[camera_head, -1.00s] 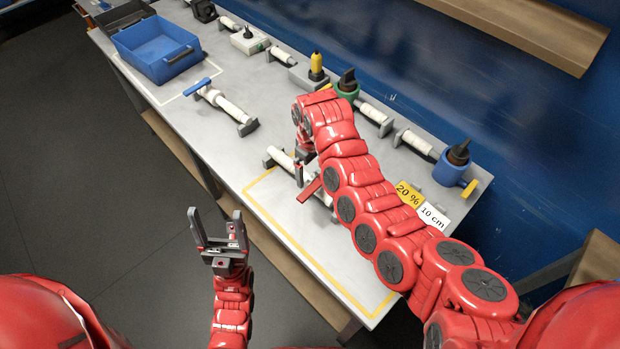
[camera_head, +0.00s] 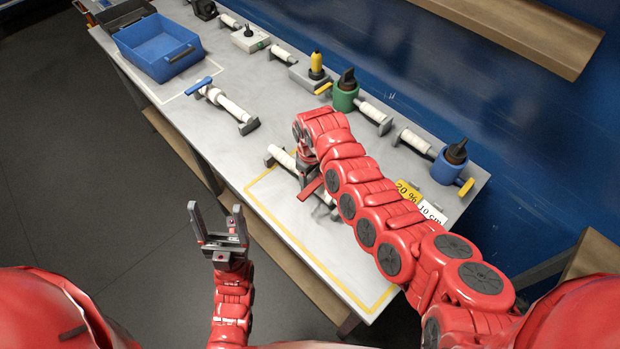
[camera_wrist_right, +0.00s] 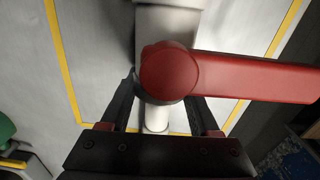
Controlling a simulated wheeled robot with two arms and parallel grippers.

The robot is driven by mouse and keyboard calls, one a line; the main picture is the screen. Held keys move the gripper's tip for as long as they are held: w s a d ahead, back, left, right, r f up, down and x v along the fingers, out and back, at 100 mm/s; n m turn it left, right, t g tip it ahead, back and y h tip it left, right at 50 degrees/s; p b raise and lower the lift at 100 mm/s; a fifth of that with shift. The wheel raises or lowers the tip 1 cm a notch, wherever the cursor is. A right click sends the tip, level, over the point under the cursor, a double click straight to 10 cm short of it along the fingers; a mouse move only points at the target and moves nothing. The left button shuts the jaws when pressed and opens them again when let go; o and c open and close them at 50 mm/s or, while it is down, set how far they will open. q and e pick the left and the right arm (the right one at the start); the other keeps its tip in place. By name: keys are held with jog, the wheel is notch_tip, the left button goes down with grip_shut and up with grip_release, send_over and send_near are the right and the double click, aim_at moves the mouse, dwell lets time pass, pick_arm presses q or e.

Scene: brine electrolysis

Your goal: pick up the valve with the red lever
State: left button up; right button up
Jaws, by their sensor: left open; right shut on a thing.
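The valve with the red lever (camera_head: 312,188) lies on the table inside a yellow outlined area, its white pipe (camera_head: 281,157) partly hidden by my right arm. In the right wrist view its red lever (camera_wrist_right: 255,77) points right from a round red hub, above the white pipe body (camera_wrist_right: 168,22). My right gripper (camera_wrist_right: 165,105) is shut on the valve, its dark fingers on either side just below the hub. In the head view the right gripper (camera_head: 304,168) is over the valve, its fingertips mostly hidden. My left gripper (camera_head: 220,222) is open and empty, in front of the table edge.
A white pipe with a blue lever (camera_head: 198,86) lies farther left on the table. A blue bin (camera_head: 150,62) stands at the far left. Green (camera_head: 345,98) and blue (camera_head: 446,170) valve units stand along the back, and label cards (camera_head: 431,212) lie at the right.

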grip_shut()
jog(key=shift+r, duration=0.1)
